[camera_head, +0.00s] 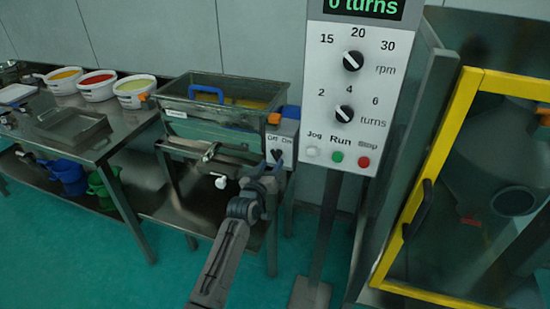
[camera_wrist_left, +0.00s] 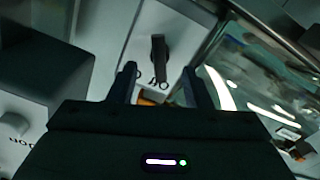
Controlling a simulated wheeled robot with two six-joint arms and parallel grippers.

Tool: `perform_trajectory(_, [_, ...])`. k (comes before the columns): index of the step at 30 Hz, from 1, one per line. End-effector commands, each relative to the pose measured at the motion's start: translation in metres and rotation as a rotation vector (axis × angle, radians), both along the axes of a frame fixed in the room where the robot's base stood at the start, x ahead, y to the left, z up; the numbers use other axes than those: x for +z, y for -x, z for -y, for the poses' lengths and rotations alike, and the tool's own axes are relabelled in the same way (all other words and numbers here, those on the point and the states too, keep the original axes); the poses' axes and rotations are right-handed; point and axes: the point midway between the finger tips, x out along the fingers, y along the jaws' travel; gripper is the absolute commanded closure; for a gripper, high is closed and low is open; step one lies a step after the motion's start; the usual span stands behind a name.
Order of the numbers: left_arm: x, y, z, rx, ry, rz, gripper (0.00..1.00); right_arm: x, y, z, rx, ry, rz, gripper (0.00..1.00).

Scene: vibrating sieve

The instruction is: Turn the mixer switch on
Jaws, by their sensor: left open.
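The switch (camera_head: 277,155) is a small dark lever on a white box (camera_head: 288,136) marked Off and On, at the right end of the vibrating sieve. In the left wrist view the switch (camera_wrist_left: 158,48) shows as a dark bar on a pale face, with partly hidden lettering near it. My left gripper (camera_head: 266,170) is open, just in front of the box and slightly below the switch. In the wrist view my left gripper's fingertips (camera_wrist_left: 159,70) stand either side of the switch's line. I cannot tell whether they touch it. My right gripper is not in view.
A control panel (camera_head: 355,95) with dials and Jog, Run and Stop buttons stands on a post to the right. A yellow-framed door (camera_head: 455,110) is farther right. A metal table (camera_head: 100,140) with colored tubs is left. The sieve tray (camera_head: 215,105) sits behind the gripper.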

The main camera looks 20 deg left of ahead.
Motion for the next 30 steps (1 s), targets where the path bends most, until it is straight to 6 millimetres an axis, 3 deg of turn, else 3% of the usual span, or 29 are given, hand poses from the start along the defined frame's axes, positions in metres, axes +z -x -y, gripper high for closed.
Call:
perform_trajectory(3, [0.001,-0.021,0.001,0.0,0.0,0.0,0.55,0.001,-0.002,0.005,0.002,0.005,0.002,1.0])
perform_trajectory(9, [0.0,-0.04,0.003,0.0,-0.001,0.0,0.55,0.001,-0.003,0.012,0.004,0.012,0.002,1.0])
perform_trajectory(19, [-0.001,-0.044,0.003,0.001,-0.001,-0.001,0.55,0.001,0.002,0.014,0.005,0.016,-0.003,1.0])
perform_trajectory(20, [-0.001,-0.044,0.003,0.001,-0.001,-0.001,0.57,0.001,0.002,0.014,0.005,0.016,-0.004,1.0])
perform_trajectory(26, [-0.001,-0.043,0.003,0.001,-0.001,-0.001,0.96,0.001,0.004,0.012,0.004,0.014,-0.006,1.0])
perform_trajectory(30, [-0.001,-0.043,0.003,0.001,-0.003,-0.001,1.0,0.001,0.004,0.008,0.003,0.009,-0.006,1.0])
